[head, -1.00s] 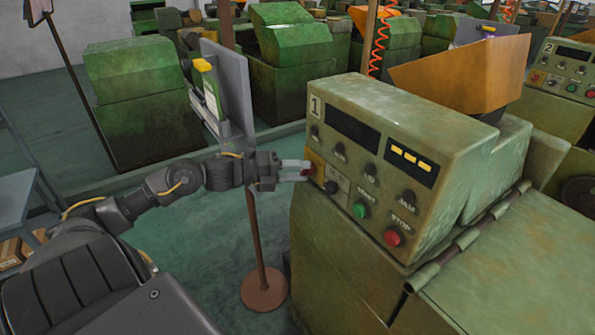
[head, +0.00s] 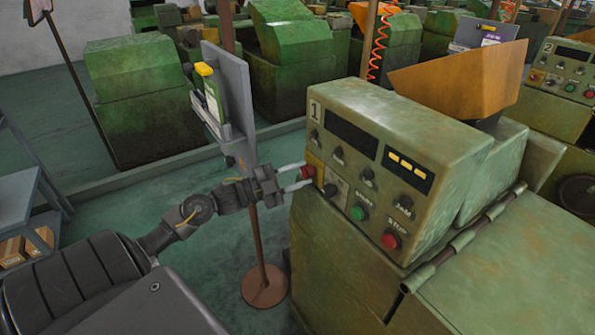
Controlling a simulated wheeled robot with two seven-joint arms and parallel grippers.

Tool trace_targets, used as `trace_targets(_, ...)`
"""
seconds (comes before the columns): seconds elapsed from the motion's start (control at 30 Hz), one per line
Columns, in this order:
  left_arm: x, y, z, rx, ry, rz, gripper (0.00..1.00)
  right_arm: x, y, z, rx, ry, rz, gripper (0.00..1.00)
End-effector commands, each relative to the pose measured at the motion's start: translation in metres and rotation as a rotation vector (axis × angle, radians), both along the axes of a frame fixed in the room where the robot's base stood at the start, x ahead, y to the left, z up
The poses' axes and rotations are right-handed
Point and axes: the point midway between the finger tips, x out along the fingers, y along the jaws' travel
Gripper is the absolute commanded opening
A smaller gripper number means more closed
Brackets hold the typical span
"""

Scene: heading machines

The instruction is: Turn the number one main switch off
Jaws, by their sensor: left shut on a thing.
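Machine number one is the green cabinet (head: 420,130) with a "1" plate at the upper left of its sloped front panel. At the panel's left edge is a red rotary knob (head: 307,172) on a yellow plate (head: 314,161), which is the main switch. My left gripper (head: 303,175) reaches in from the left. Its pale fingers are shut on the red knob, one above and one below. The exact angle of the knob is hard to tell. My right gripper is not in view.
A black knob (head: 330,190), a green start button (head: 357,213) and a red stop button (head: 391,239) sit close by on the panel. A grey board (head: 237,90) on a pole stands just behind my left forearm. Machine number two (head: 570,75) is at the far right.

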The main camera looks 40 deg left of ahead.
Motion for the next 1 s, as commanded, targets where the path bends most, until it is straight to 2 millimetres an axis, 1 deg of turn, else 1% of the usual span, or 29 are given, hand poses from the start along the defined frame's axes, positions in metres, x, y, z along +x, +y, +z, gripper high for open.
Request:
trace_targets(0.03,0.0,0.0,0.0009,-0.029,0.009,0.001,0.1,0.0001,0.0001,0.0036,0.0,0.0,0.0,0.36)
trace_targets(0.33,-0.0002,-0.0005,-0.0004,-0.145,0.045,0.002,0.1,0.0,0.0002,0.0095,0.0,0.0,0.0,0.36)
trace_targets(0.93,-0.0002,-0.0005,-0.0011,-0.175,0.055,0.0,0.1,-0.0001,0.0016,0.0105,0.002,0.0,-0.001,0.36)
trace_targets(0.97,-0.0002,-0.0005,-0.0011,-0.175,0.055,0.0,0.37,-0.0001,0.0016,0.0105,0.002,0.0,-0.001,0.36)
trace_targets(1.0,-0.0002,-0.0005,-0.0011,-0.175,0.055,0.0,0.42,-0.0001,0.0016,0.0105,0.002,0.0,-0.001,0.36)
